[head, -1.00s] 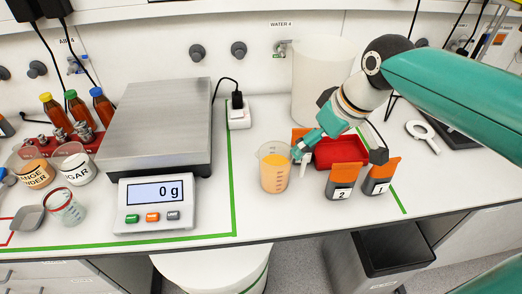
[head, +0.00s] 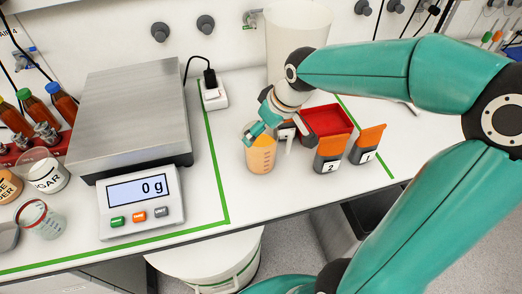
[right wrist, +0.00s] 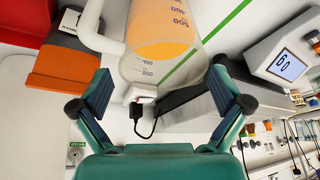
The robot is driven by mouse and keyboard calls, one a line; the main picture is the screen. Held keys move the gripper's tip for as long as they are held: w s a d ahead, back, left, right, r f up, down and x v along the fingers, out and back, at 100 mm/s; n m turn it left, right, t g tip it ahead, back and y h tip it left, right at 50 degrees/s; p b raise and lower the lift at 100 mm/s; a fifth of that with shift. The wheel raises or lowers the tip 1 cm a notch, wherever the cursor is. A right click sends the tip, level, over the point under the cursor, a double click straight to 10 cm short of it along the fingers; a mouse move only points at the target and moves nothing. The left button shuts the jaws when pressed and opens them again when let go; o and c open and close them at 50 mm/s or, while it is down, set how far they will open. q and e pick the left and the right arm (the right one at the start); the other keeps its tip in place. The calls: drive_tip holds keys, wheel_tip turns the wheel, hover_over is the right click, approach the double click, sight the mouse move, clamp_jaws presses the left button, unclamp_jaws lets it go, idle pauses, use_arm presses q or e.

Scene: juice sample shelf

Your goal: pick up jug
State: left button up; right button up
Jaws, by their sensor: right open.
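The jug (head: 262,158) is a clear, graduated vessel partly filled with orange juice, with a white handle on its right. It stands upright on the white bench, right of the scale. My right gripper (head: 272,126) is at the jug's upper part, covering part of its rim. In the right wrist view the jug (right wrist: 160,48) lies ahead of my open right gripper (right wrist: 160,88), between the lines of its two fingers, with the handle toward the left finger. Nothing is held; whether a finger touches the jug cannot be told. My left gripper is not in view.
The scale (head: 140,200) reading 0 g stands left of the jug. A red bin (head: 326,120) and orange-topped boxes marked 2 (head: 329,155) and 1 (head: 368,145) stand close on the right. A white cylinder (head: 297,40) is behind. The bench's front edge is near.

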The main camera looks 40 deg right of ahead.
drive_tip(key=shift+s+p+x, duration=0.15)
drive_tip(key=shift+p+x, duration=0.1)
drive_tip(key=shift+x, duration=1.15)
drive_tip(key=shift+s+p+x, duration=0.15)
drive_tip(key=shift+p+x, duration=0.1)
drive_tip(key=shift+x, duration=1.15)
drive_tip(key=shift+a+f, duration=0.1)
drive_tip(key=shift+a, duration=0.1)
drive_tip(key=c, duration=1.2)
drive_tip(key=shift+c, duration=0.7)
